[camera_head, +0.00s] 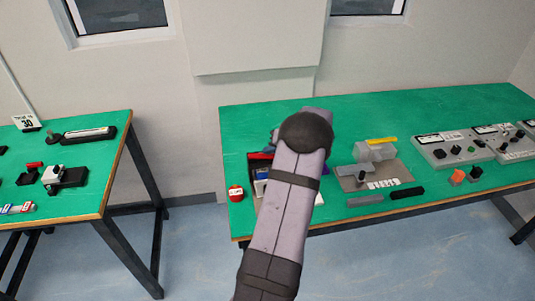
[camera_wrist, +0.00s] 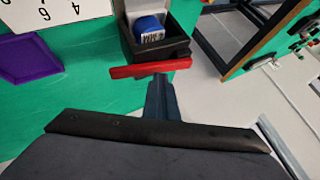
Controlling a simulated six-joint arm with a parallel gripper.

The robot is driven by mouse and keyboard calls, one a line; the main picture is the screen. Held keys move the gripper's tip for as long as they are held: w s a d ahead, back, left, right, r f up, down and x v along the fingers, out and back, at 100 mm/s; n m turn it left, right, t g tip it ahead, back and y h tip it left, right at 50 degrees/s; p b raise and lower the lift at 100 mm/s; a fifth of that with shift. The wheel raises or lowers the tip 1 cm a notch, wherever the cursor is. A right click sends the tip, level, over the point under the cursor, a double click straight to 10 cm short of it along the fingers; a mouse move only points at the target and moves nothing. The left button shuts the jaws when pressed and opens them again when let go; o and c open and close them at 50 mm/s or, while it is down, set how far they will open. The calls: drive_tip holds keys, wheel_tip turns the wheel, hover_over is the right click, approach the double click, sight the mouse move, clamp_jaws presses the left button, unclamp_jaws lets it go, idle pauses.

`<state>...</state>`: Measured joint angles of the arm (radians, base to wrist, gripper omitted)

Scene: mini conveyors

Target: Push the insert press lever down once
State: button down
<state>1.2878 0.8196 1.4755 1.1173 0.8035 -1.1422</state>
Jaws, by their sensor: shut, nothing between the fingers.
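In the wrist view a red bar (camera_wrist: 150,68), which looks like the press lever, lies across the front of a black housing (camera_wrist: 178,52). A blue part with a white label (camera_wrist: 148,28) sits inside the housing. My gripper (camera_wrist: 158,82) is shut and empty, with its dark fingertips at or just in front of the red bar. I cannot tell whether they touch. In the head view the red bar (camera_head: 261,155) shows at the left end of the right bench, just left of my arm. My arm hides my gripper and much of the press there.
A purple tray (camera_wrist: 28,60) and a white number card (camera_wrist: 50,12) are near the press. A grey fixture (camera_head: 375,175) and control boxes (camera_head: 452,148) stand to the right. Another bench (camera_head: 85,135) is across a gap.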

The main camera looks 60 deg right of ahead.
drive_tip(key=shift+a+f, duration=0.15)
drive_tip(key=shift+f, duration=0.2)
drive_tip(key=shift+r, duration=0.1)
idle(0.3)
drive_tip(key=shift+r+p, duration=0.35)
drive_tip(key=shift+r, duration=0.95)
wheel_tip(320, 180, up, 5)
drive_tip(key=shift+r+p, duration=0.1)
drive_tip(key=shift+p, duration=0.85)
